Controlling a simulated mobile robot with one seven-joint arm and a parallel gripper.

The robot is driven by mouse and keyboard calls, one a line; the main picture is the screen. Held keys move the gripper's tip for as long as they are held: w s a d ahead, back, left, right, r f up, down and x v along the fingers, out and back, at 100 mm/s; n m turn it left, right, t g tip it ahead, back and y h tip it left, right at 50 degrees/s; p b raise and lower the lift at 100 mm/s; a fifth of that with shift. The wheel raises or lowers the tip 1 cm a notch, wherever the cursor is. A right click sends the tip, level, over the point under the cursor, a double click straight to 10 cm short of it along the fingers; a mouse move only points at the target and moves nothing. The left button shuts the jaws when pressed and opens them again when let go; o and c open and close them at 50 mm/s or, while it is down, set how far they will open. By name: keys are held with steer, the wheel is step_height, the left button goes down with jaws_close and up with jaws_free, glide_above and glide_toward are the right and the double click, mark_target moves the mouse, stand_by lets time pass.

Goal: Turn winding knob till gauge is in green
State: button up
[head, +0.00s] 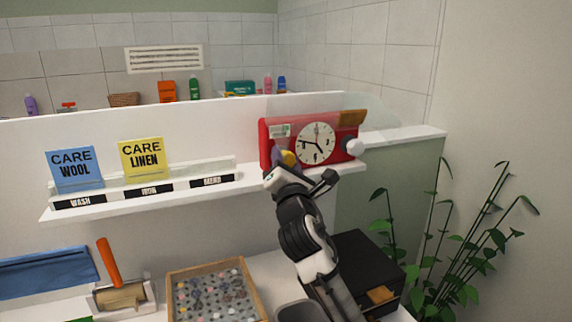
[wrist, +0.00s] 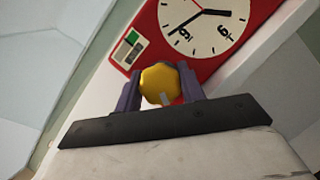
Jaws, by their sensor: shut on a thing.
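The red clock (head: 267,148) stands on the white ledge, with a round white dial. It also shows in the wrist view (wrist: 168,52). A small gauge (wrist: 129,48) sits at its left, with a green part at one end and a dark part; its exact reading is too small to tell. It shows in the head view as a pale plate (head: 280,131). The yellow winding knob (wrist: 158,79), with a grey mark at its lower edge, is below the gauge. My gripper (wrist: 160,88) is shut on the knob, one finger on each side. In the head view my gripper (head: 284,166) partly covers the knob.
A white round knob (head: 355,147) sticks out at the clock's right side. Blue (head: 74,168) and yellow (head: 142,157) care cards stand left on the ledge. Below are a tray of small pieces (head: 174,300) and a black box (head: 365,262). A plant (head: 470,245) stands at right.

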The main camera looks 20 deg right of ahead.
steer(key=shift+m, duration=0.5)
steer(key=o, duration=1)
steer(key=shift+s+f, duration=0.1)
steer(key=shift+a+r+b+v, duration=0.1)
steer(key=shift+b+v, duration=1.4)
steer(key=shift+v, duration=1.9)
steer(key=shift+a+r+b+v, duration=0.15)
steer(key=shift+b+v, duration=1.3)
steer(key=shift+v, duration=1.95)
